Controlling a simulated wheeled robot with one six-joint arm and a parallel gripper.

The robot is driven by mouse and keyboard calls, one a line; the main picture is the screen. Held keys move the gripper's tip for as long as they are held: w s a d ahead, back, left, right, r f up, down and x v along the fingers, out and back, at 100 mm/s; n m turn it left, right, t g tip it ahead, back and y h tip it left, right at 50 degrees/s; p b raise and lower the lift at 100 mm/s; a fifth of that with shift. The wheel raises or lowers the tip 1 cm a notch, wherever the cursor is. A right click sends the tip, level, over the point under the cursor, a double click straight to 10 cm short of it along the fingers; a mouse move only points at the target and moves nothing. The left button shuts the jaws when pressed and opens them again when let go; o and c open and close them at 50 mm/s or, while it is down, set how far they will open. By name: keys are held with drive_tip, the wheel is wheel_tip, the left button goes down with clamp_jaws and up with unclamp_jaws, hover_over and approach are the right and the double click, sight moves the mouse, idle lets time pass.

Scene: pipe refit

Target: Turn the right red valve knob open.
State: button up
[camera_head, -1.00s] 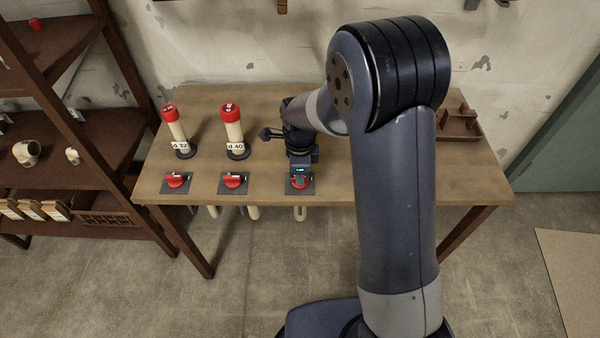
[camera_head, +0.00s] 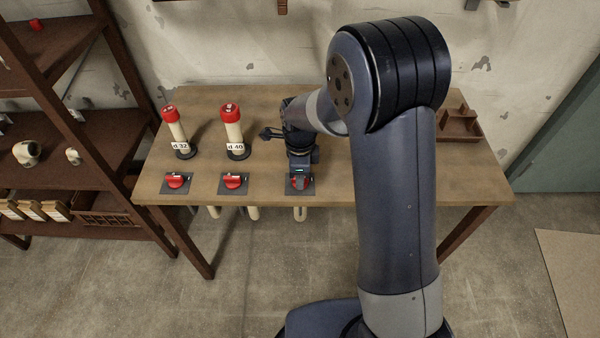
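The right red valve knob (camera_head: 293,184) sits on a dark square plate at the table's front edge. My gripper (camera_head: 299,183) points down at this knob, and a grey finger covers part of it. Red shows on both sides of the finger. The far finger is hidden, so I cannot tell whether the fingers are closed on the knob. The knob's angle is mostly hidden too. A small green light shows on the gripper's body.
Two more red knobs, the left (camera_head: 176,181) and the middle (camera_head: 234,181), sit on plates to the left. Behind them stand two red-capped pipes, labelled d 32 (camera_head: 178,130) and d 40 (camera_head: 233,130). A brown tray (camera_head: 460,128) lies at the table's right.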

wheel_tip(320, 180, up, 11)
drive_tip(key=shift+p, duration=0.35)
drive_tip(key=shift+f, duration=0.15)
wheel_tip(320, 180, down, 11)
drive_tip(key=shift+r+b, duration=0.1)
drive_tip(key=shift+b, duration=0.2)
idle(0.4)
idle(0.4)
